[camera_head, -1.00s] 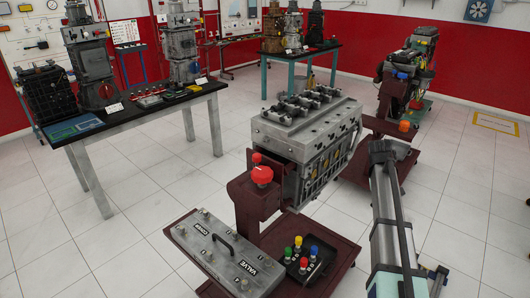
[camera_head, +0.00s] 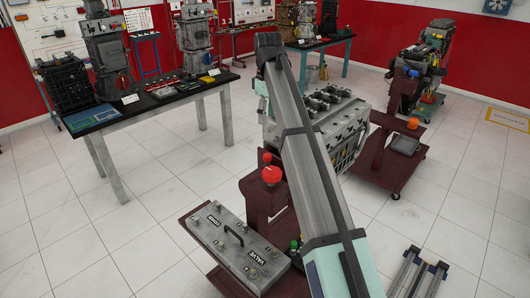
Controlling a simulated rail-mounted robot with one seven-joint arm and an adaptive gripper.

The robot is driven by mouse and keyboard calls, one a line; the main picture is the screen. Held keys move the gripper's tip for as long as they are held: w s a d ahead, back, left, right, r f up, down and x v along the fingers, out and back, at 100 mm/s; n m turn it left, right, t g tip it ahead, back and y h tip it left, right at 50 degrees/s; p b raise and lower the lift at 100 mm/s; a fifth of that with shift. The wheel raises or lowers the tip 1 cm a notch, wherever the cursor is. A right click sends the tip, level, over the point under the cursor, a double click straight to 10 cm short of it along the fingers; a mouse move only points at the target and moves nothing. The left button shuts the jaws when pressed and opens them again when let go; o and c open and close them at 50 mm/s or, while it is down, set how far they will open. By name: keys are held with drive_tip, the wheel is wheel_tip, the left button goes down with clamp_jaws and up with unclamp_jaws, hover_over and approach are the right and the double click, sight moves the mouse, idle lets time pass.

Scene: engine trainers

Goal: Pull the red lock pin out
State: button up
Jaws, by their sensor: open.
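A red mushroom-shaped knob (camera_head: 271,174) sits on top of a dark red upright of the engine stand (camera_head: 262,205), in front of the grey engine block (camera_head: 345,115). A smaller red piece (camera_head: 267,157) shows just behind it. I cannot tell which of these is the lock pin. My arm crosses the picture from the bottom right up to a dark end near the top middle, passing in front of the engine and hiding part of it. I see no gripper fingers, and nothing shows touching the red knob.
A grey valve-cover box (camera_head: 235,245) with a black handle lies on the stand's front. The coloured knobs beside it are mostly hidden by my arm. A dark-topped table (camera_head: 150,105) with engine models stands left. Another engine trainer (camera_head: 415,75) stands right. White floor lies open at left.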

sight(267, 155)
wheel_tip(267, 155, down, 16)
drive_tip(key=p, duration=0.4)
drive_tip(key=shift+r, duration=0.1)
drive_tip(key=shift+r, duration=0.1)
clamp_jaws()
